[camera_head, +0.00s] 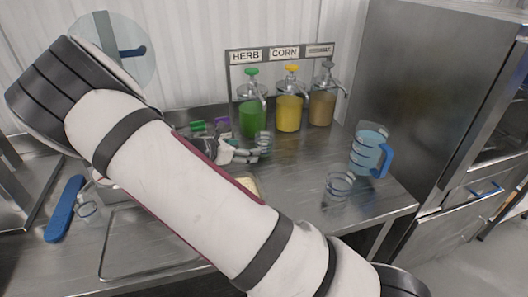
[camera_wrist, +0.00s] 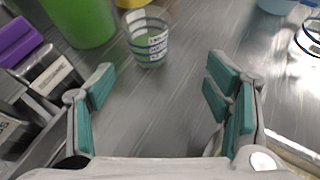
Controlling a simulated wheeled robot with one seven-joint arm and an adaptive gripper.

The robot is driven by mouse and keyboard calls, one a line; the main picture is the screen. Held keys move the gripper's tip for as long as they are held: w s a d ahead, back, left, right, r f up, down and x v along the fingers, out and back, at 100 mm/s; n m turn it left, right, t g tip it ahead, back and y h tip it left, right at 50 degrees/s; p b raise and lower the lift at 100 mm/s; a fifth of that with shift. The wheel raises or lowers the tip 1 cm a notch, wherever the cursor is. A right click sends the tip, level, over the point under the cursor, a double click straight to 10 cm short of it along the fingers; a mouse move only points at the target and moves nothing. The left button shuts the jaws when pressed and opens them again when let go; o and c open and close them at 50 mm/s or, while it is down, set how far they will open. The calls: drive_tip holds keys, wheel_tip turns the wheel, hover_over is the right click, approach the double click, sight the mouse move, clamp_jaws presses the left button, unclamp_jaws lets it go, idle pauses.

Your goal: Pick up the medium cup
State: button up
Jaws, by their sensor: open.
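My gripper (camera_head: 243,150) is open and empty, low over the steel counter; its teal finger pads also show in the wrist view (camera_wrist: 160,74). A clear cup with a dark-banded rim and a printed label (camera_wrist: 150,44) stands upright ahead of the fingertips, roughly in line with the gap and apart from them. The same cup (camera_head: 265,142) is partly covered by my gripper in the head view. Another clear banded cup (camera_head: 340,185) stands to the right, at the right edge of the wrist view (camera_wrist: 309,38). I cannot read which cup is medium.
Green (camera_head: 252,118), yellow (camera_head: 289,112) and brown (camera_head: 322,106) pump dispensers stand behind the near cup. A blue-handled jug (camera_head: 370,150) is at right. Purple-topped containers (camera_wrist: 22,45) lie close left of my gripper. A small glass cup (camera_head: 87,209) is far left.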

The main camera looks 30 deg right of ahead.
sight(264, 145)
drive_tip(key=shift+w+a+f+n+t, duration=0.35)
drive_tip(key=shift+f+n+t, duration=0.2)
drive_tip(key=shift+n, duration=0.25)
drive_tip(key=shift+w+d+f+h, duration=0.15)
drive_tip(key=shift+d+h, duration=0.05)
drive_tip(key=shift+h, duration=0.1)
drive_tip(key=p+x, duration=0.1)
drive_tip(key=x, duration=1.2)
drive_tip(key=shift+f, duration=0.2)
drive_tip(key=shift+c, duration=0.6)
drive_tip(key=c, duration=1.3)
drive_tip(key=shift+r, duration=0.15)
drive_tip(key=shift+c, duration=0.2)
